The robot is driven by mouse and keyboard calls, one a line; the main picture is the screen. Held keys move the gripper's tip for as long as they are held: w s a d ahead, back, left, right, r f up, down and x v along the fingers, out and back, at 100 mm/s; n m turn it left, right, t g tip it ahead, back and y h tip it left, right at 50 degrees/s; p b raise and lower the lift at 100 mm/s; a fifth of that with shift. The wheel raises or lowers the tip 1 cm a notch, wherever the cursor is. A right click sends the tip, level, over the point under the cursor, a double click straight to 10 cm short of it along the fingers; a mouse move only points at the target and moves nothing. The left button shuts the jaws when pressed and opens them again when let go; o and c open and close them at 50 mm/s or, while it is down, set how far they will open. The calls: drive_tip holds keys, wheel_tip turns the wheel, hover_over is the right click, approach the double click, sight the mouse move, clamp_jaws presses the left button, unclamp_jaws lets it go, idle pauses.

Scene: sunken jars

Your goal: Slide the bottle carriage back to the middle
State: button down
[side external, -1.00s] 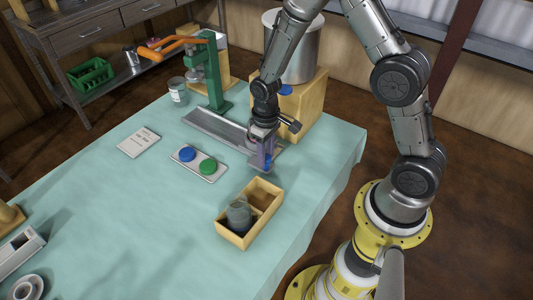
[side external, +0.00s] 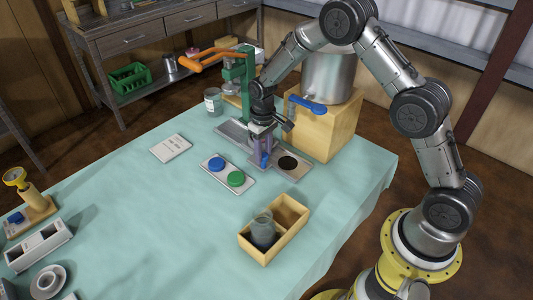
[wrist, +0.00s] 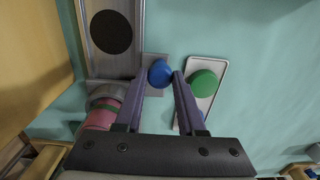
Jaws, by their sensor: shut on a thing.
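The rail (side external: 233,130) runs from under the green press (side external: 240,80) to an end with a dark disc (side external: 287,163). My gripper (side external: 263,158) is over the rail between press and disc. In the wrist view its fingers (wrist: 172,78) are shut on a blue round knob (wrist: 158,74). A jar with pinkish contents (wrist: 102,115) stands left of the knob, partly cut off by my gripper. In the side view my gripper hides the carriage and this jar.
A tray with a blue button (side external: 216,164) and a green button (side external: 236,178) lies close beside the rail. A wooden crate (side external: 288,207) holds a grey jar (side external: 263,230). A wooden block (side external: 325,125) under a metal pot (side external: 333,75) stands behind the rail.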

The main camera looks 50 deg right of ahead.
drive_tip(key=shift+w+r, duration=0.1)
drive_tip(key=c, duration=0.5)
unclamp_jaws()
wheel_tip(320, 180, up, 14)
